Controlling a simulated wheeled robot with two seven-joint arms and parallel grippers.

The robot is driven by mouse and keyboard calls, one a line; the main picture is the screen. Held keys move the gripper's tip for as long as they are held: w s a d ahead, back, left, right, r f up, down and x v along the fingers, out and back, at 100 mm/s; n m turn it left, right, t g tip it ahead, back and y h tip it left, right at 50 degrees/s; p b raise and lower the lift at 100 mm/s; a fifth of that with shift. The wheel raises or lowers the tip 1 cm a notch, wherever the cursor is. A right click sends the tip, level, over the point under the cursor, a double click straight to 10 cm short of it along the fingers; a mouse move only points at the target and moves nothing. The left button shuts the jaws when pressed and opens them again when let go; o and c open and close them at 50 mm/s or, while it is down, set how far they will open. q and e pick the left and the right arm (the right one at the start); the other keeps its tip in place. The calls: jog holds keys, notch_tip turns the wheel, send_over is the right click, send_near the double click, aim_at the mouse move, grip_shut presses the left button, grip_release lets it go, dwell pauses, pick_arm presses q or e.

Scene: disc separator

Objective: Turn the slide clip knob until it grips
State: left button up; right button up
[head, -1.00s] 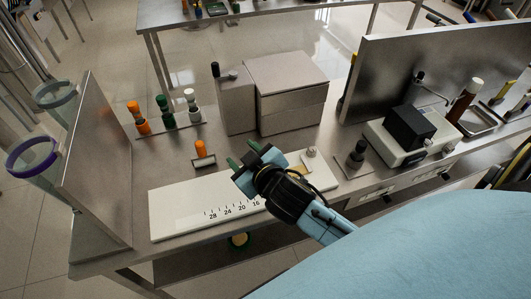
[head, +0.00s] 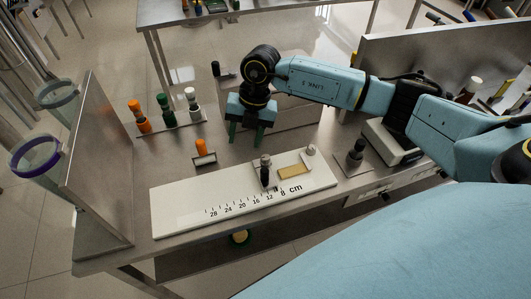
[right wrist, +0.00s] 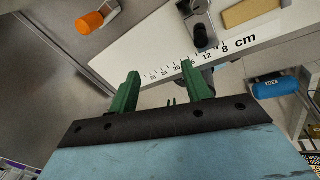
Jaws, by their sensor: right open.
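The white base board (head: 190,208) with a printed centimetre scale lies on the bench. On its right part stands the slide clip with a dark knob (head: 265,174), beside a tan slide (head: 293,171). The clip knob also shows at the top of the right wrist view (right wrist: 203,36), next to the tan slide (right wrist: 250,12). My right gripper (head: 246,142) points down with green fingers apart and empty, above and behind the board, up and left of the knob. In the right wrist view its fingers (right wrist: 160,74) enclose nothing. Whether the clip grips the slide cannot be told.
An orange-capped item (head: 202,150) stands behind the board. Orange, green and white capped bottles (head: 167,115) stand in a rack at left. A metal box (head: 310,118) is behind my arm. A dark knob on a plate (head: 356,155) stands to the right.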

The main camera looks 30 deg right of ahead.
aim_at(266, 156)
jog(key=d+m+h, duration=0.1)
jog(key=d+h, duration=0.2)
jog(key=d, duration=0.3)
jog(key=f, duration=0.8)
jog(key=f+p, duration=0.1)
jog(key=f, duration=0.3)
jog(key=shift+w+d+f, duration=0.1)
jog(key=shift+w+d, duration=0.05)
jog(key=shift+w, duration=0.1)
jog(key=shift+c, duration=0.5)
jog(key=c, duration=0.9)
